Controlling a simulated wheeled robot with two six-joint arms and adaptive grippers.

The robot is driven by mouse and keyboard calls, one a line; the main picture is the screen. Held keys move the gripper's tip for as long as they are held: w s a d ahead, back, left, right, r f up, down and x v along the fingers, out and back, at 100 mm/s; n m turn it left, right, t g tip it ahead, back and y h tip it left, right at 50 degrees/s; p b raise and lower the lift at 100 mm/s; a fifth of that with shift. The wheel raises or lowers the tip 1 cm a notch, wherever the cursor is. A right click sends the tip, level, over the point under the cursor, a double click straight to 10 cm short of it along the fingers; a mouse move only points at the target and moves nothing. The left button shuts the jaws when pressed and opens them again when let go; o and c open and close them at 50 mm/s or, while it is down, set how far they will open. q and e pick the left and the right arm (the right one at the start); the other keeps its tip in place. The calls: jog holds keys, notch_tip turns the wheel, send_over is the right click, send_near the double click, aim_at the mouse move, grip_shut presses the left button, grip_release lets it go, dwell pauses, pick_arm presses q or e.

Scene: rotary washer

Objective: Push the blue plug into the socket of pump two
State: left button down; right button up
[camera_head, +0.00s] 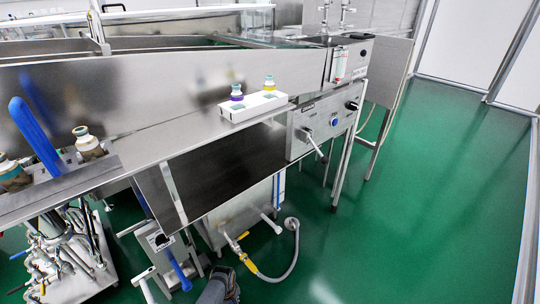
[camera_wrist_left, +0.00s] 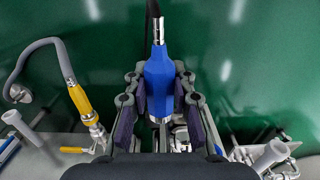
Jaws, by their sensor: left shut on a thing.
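In the left wrist view my left gripper (camera_wrist_left: 157,112) is shut on the blue plug (camera_wrist_left: 158,82), with a dark finger pad on each side. A black cable leaves the plug's metal collar at the top of the picture. The plug's metal end points down towards metal fittings (camera_wrist_left: 181,136) behind the fingers. I cannot tell whether it touches them, and no socket opening shows clearly. A yellow connector (camera_wrist_left: 82,102) with a grey hose is left of the gripper. It also shows in the head view (camera_head: 238,250), low on the steel unit. My right gripper is not in view.
A steel bench (camera_head: 215,140) runs above the pump area, carrying a white block (camera_head: 253,106) with two small bottles. A control panel (camera_head: 325,122) is at its right end. Pipes and valves crowd the lower left. Green floor (camera_head: 400,220) is clear on the right.

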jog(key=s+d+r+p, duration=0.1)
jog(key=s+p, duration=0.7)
jog(key=p, duration=0.2)
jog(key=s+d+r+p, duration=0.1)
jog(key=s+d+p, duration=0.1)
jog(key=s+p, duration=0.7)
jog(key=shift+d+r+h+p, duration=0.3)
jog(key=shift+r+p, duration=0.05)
jog(key=shift+p, duration=0.9)
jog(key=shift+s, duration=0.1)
